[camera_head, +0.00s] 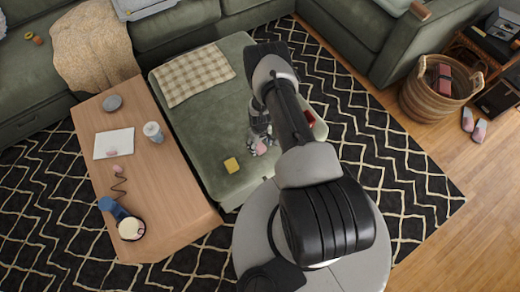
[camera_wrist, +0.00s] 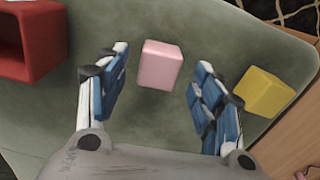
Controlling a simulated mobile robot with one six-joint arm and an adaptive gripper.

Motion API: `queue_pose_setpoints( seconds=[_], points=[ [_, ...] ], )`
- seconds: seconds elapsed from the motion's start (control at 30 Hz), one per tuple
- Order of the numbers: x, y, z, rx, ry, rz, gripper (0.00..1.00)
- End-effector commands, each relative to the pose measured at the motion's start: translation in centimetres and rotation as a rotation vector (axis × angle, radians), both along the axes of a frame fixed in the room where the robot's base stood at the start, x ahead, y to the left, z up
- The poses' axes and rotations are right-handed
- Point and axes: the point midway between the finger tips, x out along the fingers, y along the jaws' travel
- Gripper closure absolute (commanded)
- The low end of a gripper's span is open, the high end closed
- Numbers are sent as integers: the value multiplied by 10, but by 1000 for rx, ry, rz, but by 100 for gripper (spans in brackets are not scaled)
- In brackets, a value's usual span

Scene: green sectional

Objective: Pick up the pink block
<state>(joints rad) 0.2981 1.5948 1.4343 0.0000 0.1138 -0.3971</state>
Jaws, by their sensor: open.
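The pink block (camera_wrist: 160,64) sits on the green ottoman (camera_wrist: 225,35). In the wrist view it lies just ahead of and between my fingers, with a gap on each side. My gripper (camera_wrist: 157,90) is open and empty. In the head view the pink block (camera_head: 261,149) shows beside my gripper (camera_head: 260,140), partly hidden by it.
A yellow block (camera_wrist: 263,92) sits close to the right finger; it also shows in the head view (camera_head: 232,165). A red hollow box (camera_wrist: 30,40) stands to the left in the wrist view. A wooden table (camera_head: 155,185) adjoins the ottoman, bearing a white bottle (camera_head: 153,132).

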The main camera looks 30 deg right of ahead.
Motion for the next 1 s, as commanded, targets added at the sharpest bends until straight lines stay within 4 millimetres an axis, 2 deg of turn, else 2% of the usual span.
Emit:
queue_pose_setpoints(
  seconds=[0.03, 0.1, 0.33, 1.0],
  points=[
    [0, 0, -10, 0, 0, -1, 39],
    [0, -1, -15, -1, -1, -1, 39],
    [1, -1, -14, -1, -1, -1, 40],
    [0, -1, -14, 0, -1, -1, 85]
  ],
)
